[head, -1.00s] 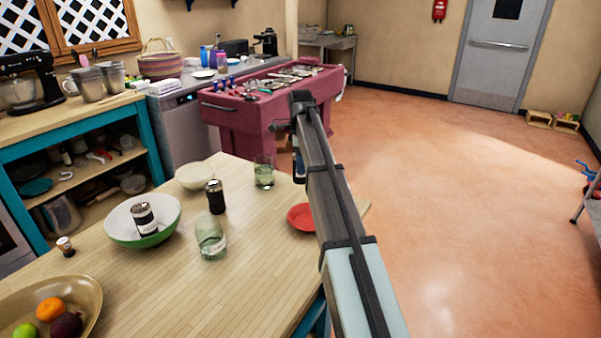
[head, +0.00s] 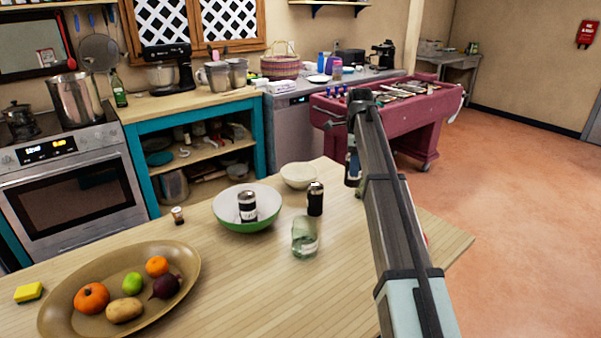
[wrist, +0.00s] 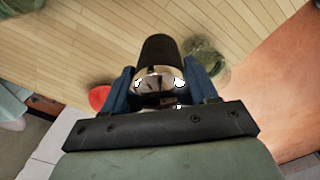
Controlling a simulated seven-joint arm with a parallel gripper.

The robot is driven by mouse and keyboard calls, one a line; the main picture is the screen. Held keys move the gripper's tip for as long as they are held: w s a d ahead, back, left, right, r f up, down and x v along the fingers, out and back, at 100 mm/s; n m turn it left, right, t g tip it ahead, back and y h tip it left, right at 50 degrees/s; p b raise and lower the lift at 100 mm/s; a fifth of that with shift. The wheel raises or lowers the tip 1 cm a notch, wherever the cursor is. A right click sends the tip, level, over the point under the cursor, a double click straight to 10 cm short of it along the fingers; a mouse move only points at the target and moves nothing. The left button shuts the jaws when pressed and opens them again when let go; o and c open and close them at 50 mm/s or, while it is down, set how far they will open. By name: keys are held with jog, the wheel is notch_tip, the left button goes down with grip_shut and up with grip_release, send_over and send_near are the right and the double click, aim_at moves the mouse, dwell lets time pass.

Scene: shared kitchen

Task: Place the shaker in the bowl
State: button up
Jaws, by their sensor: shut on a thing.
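My gripper (wrist: 160,80) is shut on a dark cylinder with a shiny metallic end, which I take to be the shaker (wrist: 156,50). It shows between the blue fingers in the wrist view. In the head view my gripper (head: 352,178) hangs above the far right part of the table, right of the bowls, and mostly hides what it holds.
A small jar (head: 178,215) and a fruit platter (head: 190,270) are left. The front middle tabletop is bare.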

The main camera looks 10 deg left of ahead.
aim_at(299, 166)
jog(key=w+a, duration=0.6)
jog(key=a, duration=0.3)
jog(key=w+a, duration=0.5)
jog(key=a, duration=0.5)
jog(key=shift+w+d+f, duration=0.1)
jog(key=shift+f, duration=1.95)
jog(key=shift+d+f, duration=0.1)
jog(key=shift+f, duration=1.95)
jog(key=shift+f, duration=0.15)
jog(key=o, duration=1.1)
notch_tip(299, 166, up, 12)
jog(key=shift+r, duration=0.15)
